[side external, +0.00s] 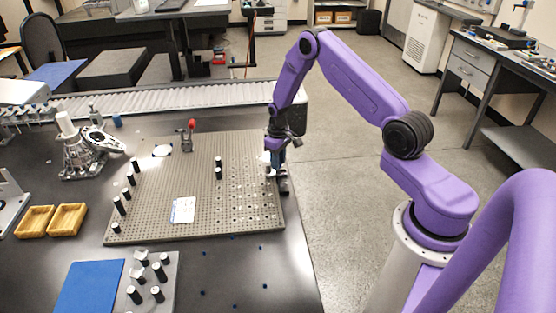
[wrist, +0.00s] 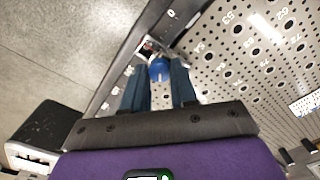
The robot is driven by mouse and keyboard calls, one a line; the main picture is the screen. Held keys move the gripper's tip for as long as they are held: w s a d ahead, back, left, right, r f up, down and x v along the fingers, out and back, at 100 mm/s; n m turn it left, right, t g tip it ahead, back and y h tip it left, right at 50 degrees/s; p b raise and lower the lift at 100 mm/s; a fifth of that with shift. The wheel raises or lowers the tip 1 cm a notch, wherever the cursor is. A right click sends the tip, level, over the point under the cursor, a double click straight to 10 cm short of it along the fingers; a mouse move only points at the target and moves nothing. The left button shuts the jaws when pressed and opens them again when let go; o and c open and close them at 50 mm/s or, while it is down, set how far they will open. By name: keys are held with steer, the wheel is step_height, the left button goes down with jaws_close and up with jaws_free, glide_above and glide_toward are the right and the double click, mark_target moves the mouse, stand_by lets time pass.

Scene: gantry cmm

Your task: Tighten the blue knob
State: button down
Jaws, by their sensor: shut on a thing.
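The blue knob (wrist: 160,70) shows in the wrist view, near the edge of the grey perforated plate (wrist: 225,70). My gripper (wrist: 159,78) has one finger on each side of the knob and is shut on it. A small light mark shows on the knob's face. In the side view my gripper (side external: 277,165) points down at the right edge of the plate (side external: 150,225). The knob cannot be made out there behind the fingers.
Several black posts (side external: 119,206), a white card (side external: 183,210) and a red-tipped clamp (side external: 190,130) stand or lie on the plate. Yellow trays (side external: 67,219) and a blue mat (side external: 90,287) lie on the dark table. A roller conveyor (side external: 180,98) runs behind.

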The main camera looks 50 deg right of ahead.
steer(key=c, duration=0.9)
jaws_free()
step_height(320, 180, up, 18)
steer(key=shift+f, duration=0.25)
